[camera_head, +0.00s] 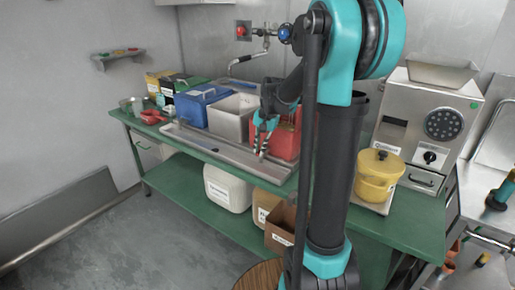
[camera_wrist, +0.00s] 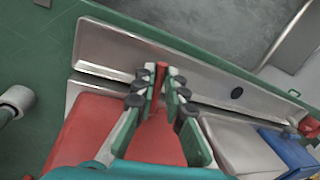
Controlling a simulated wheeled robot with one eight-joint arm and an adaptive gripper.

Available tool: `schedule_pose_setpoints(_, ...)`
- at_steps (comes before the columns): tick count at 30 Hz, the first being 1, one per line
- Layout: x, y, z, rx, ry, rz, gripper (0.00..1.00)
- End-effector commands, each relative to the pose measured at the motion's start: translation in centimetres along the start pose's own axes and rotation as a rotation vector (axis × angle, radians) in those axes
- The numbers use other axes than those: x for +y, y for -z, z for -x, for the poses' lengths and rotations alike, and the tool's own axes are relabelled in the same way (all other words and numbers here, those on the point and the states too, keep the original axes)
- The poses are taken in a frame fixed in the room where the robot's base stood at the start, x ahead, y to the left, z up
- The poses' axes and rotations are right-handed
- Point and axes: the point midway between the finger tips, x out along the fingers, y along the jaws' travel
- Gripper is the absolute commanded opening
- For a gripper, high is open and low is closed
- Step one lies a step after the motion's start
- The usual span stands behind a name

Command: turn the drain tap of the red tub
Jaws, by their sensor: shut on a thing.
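The red tub (camera_head: 287,143) stands on the green bench, at the right end of a row of tubs, partly hidden behind my arm. It also shows in the wrist view (camera_wrist: 85,132), below and to both sides of my fingers. Its drain tap shows as a narrow red piece (camera_wrist: 161,72) pointing towards the metal trough. My gripper (camera_head: 263,150) is at the front of the tub, pointing down. In the wrist view my gripper (camera_wrist: 157,95) is shut on the red tap, with a finger on each side. The tap's base is partly hidden by the fingers.
A metal trough (camera_head: 225,147) runs along the front of the tubs. A yellow pot (camera_head: 378,177) and a steel grinder (camera_head: 430,125) stand to the right.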

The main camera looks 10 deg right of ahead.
Motion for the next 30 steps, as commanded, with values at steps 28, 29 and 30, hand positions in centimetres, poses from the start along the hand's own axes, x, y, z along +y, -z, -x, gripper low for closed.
schedule_pose_setpoints(28, 4.4, 2.8, 0.9, -0.169, 0.0, 0.849, 0.0)
schedule_pose_setpoints(29, 4.5, 2.9, 0.9, -0.172, 0.001, 0.87, 0.0)
schedule_pose_setpoints(30, 4.6, 3.0, 0.9, -0.177, 0.001, 0.898, 0.0)
